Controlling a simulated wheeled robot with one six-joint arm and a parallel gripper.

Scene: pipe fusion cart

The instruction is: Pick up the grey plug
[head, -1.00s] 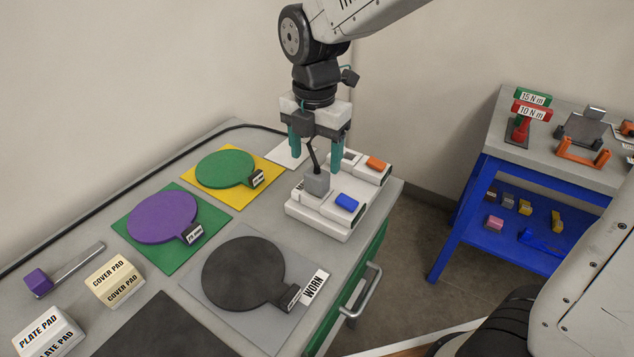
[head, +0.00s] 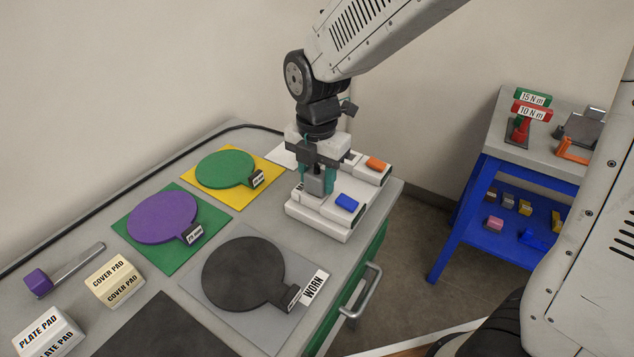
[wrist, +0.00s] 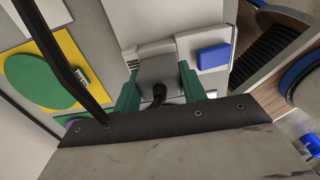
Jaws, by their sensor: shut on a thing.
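The grey plug (head: 317,182) stands on the white block with the blue button at the right end of the bench. My gripper (head: 317,184) is down around it, with its green fingers closed on the plug's two sides. In the wrist view the plug (wrist: 158,72) sits between the green fingertips, with its dark cable rising from its top towards me. The plug still appears to be at the white block; its underside is hidden.
The white block (head: 318,221) carries a blue button (head: 347,202). Behind it is a second white block with an orange button (head: 376,163). Green (head: 225,168), purple (head: 162,216) and black (head: 243,271) discs lie to the left. A blue table (head: 480,190) stands apart at the right.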

